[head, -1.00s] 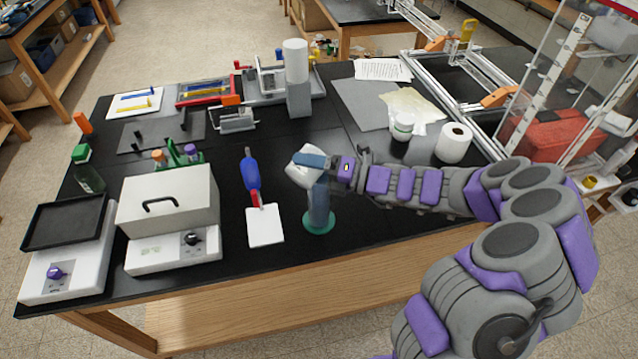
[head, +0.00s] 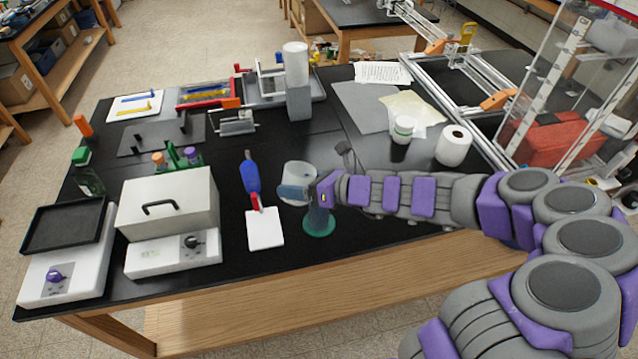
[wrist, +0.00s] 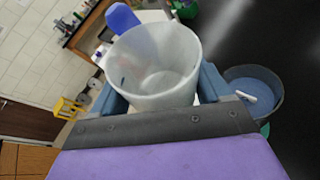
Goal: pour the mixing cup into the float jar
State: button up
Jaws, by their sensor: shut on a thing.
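The mixing cup (head: 299,172) is a translucent whitish cup. My gripper (head: 294,192) is shut on it and holds it above the table, roughly upright. In the wrist view the cup (wrist: 158,65) sits between my blue fingers with its mouth open to the camera; I see no clear liquid level inside. The float jar (head: 319,216) stands on a round green base below and just right of the cup, partly hidden by my gripper. In the wrist view the jar (wrist: 252,84) is right of the cup, holding blue-grey liquid and a white float.
A white scoop card (head: 265,228) and a blue-handled tool (head: 250,172) lie left of the jar. A white lidded box (head: 168,203) stands further left. A paper roll (head: 453,145) and a white bottle (head: 403,129) stand at the right. The table's front edge is close to the jar.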

jog(key=shift+s+a+f+n+t+h+b, duration=0.15)
jog(key=shift+s+f+n+b, duration=0.1)
jog(key=shift+f+b, duration=0.3)
jog(key=shift+s+a+f+n+t+h+b, duration=0.15)
jog(key=shift+f+n+b, duration=0.2)
jog(key=shift+b, duration=0.25)
jog(key=shift+s+a+f+n+t+b, duration=0.1)
jog(key=shift+s+a+f+n+b, duration=0.1)
jog(key=shift+f+b, duration=0.35)
jog(key=shift+n+t+h, duration=0.3)
jog(key=shift+n+h, duration=0.1)
jog(key=shift+n, duration=0.2)
jog(key=shift+s+a+f+b, duration=0.15)
jog(key=shift+s+f+b, duration=0.05)
jog(key=shift+f+b, duration=1.15)
jog(key=shift+s+a+f+b, duration=0.15)
jog(key=shift+f+b, duration=0.75)
jog(key=shift+b, duration=0.75)
